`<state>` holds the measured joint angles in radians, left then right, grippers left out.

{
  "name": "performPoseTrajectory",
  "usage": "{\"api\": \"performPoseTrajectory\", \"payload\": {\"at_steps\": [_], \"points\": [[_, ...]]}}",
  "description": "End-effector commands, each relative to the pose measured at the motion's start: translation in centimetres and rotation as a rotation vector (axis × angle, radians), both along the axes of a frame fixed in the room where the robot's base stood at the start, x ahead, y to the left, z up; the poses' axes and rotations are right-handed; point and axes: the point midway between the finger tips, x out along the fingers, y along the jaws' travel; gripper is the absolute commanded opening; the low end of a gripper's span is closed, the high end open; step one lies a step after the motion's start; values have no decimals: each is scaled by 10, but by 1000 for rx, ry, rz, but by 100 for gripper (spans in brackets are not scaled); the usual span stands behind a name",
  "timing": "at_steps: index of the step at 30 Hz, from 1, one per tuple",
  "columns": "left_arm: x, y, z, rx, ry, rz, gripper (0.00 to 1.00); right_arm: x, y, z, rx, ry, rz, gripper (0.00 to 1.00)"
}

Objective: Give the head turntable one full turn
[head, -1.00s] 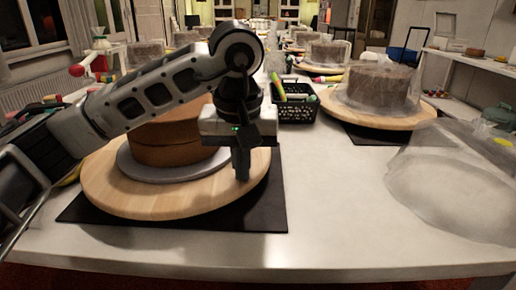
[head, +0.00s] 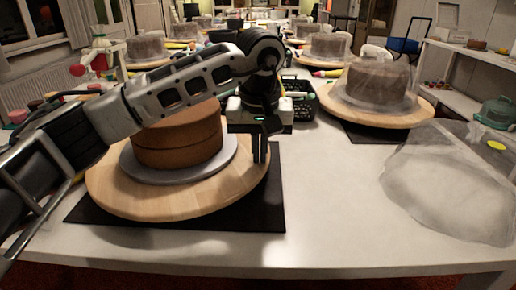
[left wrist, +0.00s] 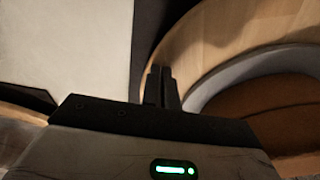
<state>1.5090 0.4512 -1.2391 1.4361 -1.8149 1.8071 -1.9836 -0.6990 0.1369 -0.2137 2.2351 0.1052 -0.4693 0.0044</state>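The nearest turntable, a round wooden board (head: 130,205), stands on a black mat (head: 240,219) at the front left of the table. A grey disc (head: 228,166) and a brown uncovered cake (head: 178,142) sit on it. In the left wrist view the wooden board (left wrist: 215,30) curves past the fingers. My left gripper (head: 259,154) points down at the board's right rim, its two fingers close together with no object visible between them. In the left wrist view the gripper (left wrist: 162,80) overlaps the rim; whether it touches is unclear. My right gripper is out of view.
A second turntable (head: 405,116) with a plastic-covered cake (head: 375,83) stands at the back right. A clear crumpled plastic cover (head: 450,190) lies at the right. A black basket (head: 300,98) stands behind my gripper. The front middle of the white table (head: 335,205) is clear.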

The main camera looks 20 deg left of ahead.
Motion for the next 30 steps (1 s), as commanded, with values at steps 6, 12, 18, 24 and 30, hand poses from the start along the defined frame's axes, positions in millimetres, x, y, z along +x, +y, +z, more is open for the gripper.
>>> {"api": "performPoseTrajectory", "payload": {"at_steps": [6, 12, 18, 24, 30], "points": [[-1, -1, 23, 1, 6, -1, 0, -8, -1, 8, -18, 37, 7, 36], [-1, 0, 24, -1, 4, 0, 0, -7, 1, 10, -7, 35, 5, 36], [-12, 3, 23, -2, 0, -1, 0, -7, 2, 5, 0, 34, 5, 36], [-61, 13, 22, 0, -2, -2, 0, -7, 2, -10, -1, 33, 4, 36], [-94, 19, 24, -1, 0, 0, 0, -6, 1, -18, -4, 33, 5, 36]]}}
